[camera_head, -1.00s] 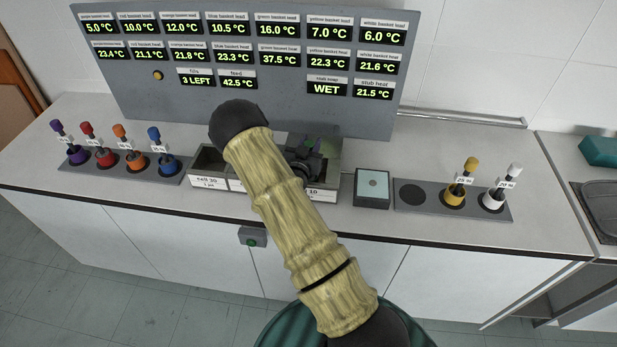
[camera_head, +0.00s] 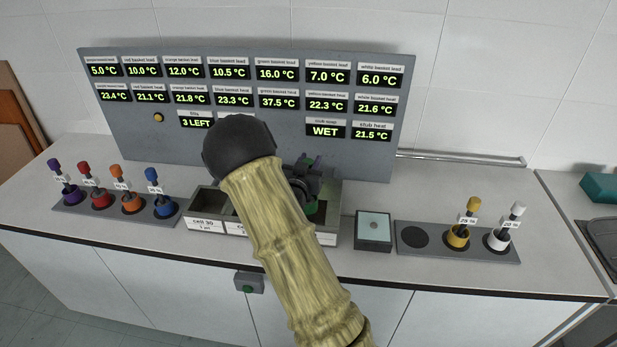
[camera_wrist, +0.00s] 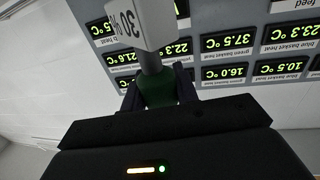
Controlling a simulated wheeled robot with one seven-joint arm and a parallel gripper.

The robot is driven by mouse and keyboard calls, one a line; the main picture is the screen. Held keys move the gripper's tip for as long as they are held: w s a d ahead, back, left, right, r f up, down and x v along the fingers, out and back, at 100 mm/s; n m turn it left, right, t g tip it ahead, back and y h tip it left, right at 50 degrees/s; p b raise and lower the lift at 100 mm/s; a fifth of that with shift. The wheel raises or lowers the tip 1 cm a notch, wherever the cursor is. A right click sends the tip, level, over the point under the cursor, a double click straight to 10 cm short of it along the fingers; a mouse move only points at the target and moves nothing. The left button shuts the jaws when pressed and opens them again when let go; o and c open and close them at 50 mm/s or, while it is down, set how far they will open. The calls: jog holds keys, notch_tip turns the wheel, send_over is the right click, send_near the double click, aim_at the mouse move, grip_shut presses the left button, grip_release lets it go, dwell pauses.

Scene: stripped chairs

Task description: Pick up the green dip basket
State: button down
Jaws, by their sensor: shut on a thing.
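The green dip basket has a green grip (camera_wrist: 160,90), a grey stem and a white tag reading 30 % (camera_wrist: 140,22) in the wrist view. My gripper (camera_wrist: 158,88) is shut on the green grip, one dark finger on each side. In the head view my gripper (camera_head: 306,178) is over the right end of the row of cells (camera_head: 205,226), partly behind my arm. A green part of the basket (camera_head: 312,207) shows just below it. The basket's lower end is hidden, so I cannot tell whether it is clear of the cell.
Purple, red, orange and blue baskets stand in the left rack (camera_head: 110,207). Yellow (camera_head: 458,235) and white (camera_head: 499,238) baskets stand in the right rack, beside an empty hole (camera_head: 415,237). A pale-topped box (camera_head: 373,228) sits between. A display panel (camera_head: 350,158) rises behind.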

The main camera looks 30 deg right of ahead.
jog(key=shift+r, duration=0.7)
